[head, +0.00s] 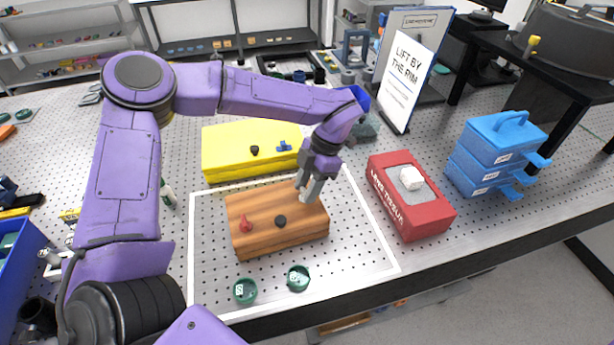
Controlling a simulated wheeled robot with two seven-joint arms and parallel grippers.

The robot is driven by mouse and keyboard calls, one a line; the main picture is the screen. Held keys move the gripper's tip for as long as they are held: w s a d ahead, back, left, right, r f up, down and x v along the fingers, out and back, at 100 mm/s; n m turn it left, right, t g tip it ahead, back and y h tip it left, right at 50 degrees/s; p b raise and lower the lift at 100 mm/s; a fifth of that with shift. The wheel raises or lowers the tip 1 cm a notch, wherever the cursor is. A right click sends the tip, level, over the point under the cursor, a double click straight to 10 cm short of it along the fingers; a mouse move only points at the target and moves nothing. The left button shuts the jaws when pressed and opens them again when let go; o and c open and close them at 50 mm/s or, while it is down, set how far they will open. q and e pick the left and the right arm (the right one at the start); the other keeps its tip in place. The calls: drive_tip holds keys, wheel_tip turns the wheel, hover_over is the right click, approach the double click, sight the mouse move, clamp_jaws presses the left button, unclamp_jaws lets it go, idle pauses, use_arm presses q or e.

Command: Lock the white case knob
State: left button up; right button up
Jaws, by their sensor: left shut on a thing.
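A wood-grained case (262,240) lies inside the white outlined area of the perforated table. On its top are a red knob (245,223), a black knob (281,221) in the middle, and a small white knob (304,197) near the right end. My left gripper (307,194) points down over that right end and is shut on the white knob, which its fingers partly hide. I cannot tell from this view how far the knob is turned. My right gripper is not in view.
A yellow case (225,158) stands just behind the wooden one. A red tissue box (420,217) and blue stacked drawers (490,155) stand to the right. Two green round pieces (245,291) lie in front. A sign (402,75) stands behind. The outlined area's right side is clear.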

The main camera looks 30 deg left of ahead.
use_arm(q)
drive_tip(key=shift+r+m+p, duration=0.1)
drive_tip(key=shift+m+p, duration=0.4)
drive_tip(key=shift+m, duration=0.2)
drive_tip(key=o, duration=1)
drive_tip(key=shift+o, duration=0.2)
drive_tip(key=shift+w+d+r, duration=0.1)
drive_tip(key=shift+w+r, duration=0.05)
drive_tip(key=shift+r, duration=0.2)
drive_tip(key=b+v, duration=0.2)
drive_tip(key=v, duration=0.7)
drive_tip(key=shift+d+r, duration=0.3)
drive_tip(key=shift+r, duration=0.05)
